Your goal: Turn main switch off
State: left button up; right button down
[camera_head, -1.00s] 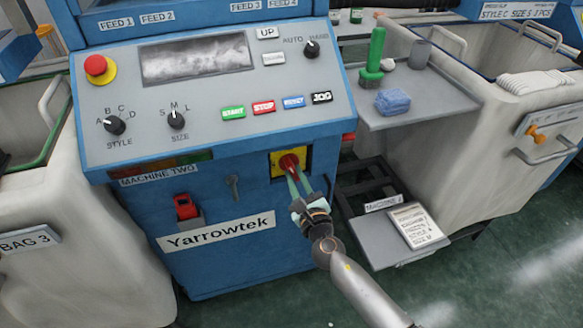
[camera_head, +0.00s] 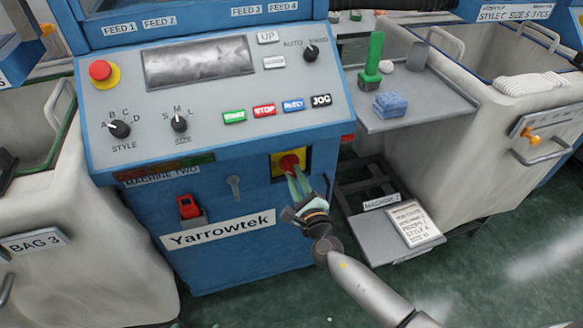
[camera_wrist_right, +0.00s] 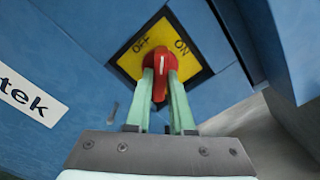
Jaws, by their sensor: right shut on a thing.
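The main switch is a red rotary knob (camera_head: 289,162) on a yellow plate (camera_head: 276,171) on the blue machine's front, below the sloped panel. In the right wrist view the knob (camera_wrist_right: 161,80) stands between the words OFF and ON, its white line pointing up between them. My right gripper (camera_head: 296,179) reaches it from below right. Its two pale green fingers (camera_wrist_right: 161,85) are shut on the knob, one on each side. The fingers hide part of the knob and the lower plate. My left gripper is not in view.
A lower shelf with a card (camera_head: 414,223) is beside my right arm. A red emergency button (camera_head: 100,71) is at the panel's upper left.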

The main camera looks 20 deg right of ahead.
jog(key=shift+r+n+p, duration=0.1)
jog(key=shift+n+p, duration=1.1)
jog(key=shift+n, duration=1)
jog(key=shift+n+p, duration=0.5)
jog(key=shift+p, duration=0.15)
jog(key=shift+n+p, duration=0.95)
jog(key=shift+n, duration=0.75)
jog(key=c, duration=1)
grip_release()
jog(key=shift+c, duration=0.2)
